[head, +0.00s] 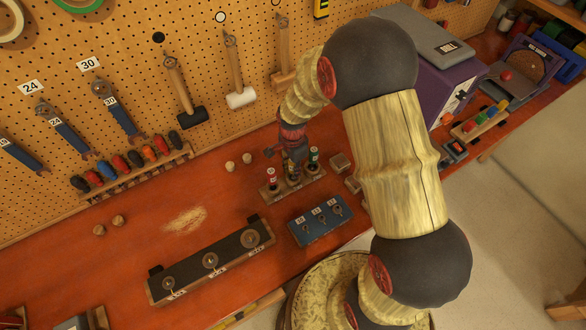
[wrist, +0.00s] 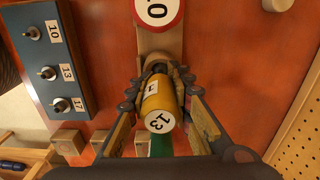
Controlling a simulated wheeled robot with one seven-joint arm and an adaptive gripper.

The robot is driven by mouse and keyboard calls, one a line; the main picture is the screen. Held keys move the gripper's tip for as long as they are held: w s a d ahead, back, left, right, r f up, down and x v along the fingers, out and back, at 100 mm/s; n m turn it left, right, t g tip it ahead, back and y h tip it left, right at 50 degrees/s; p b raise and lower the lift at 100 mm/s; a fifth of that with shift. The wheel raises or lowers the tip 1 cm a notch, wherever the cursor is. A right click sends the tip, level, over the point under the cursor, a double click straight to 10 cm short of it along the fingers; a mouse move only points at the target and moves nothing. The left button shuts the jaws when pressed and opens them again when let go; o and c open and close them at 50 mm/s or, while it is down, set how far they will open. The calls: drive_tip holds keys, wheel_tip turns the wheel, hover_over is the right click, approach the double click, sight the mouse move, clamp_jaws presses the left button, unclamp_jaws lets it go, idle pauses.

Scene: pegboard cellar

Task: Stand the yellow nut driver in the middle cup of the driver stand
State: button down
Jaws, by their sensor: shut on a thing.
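My gripper (head: 293,168) is over the driver stand (head: 307,185) in the head view. In the wrist view my gripper (wrist: 158,75) has its fingers on both sides of the yellow nut driver (wrist: 157,97), which is marked 13 on its cap. The driver looks roughly upright, over the middle of the stand (wrist: 147,43). Its lower end and the middle cup are hidden, so I cannot tell how deep it sits. A red driver (head: 271,178), marked 10 in the wrist view (wrist: 157,10), stands at the left end. A green driver (head: 314,158) stands at the right end.
A blue block (head: 320,220) with sockets marked 10, 13 and 17 lies in front of the stand. A dark rail (head: 212,262) with round pieces is at front left. Small wooden blocks (head: 340,162) are right of the stand. Pegboard (head: 130,40) rises behind.

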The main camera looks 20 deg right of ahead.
drive_tip(key=c, duration=1.5)
unclamp_jaws()
drive_tip(key=shift+r, duration=0.1)
drive_tip(key=shift+r+p, duration=3.25)
drive_tip(key=shift+r, duration=1.75)
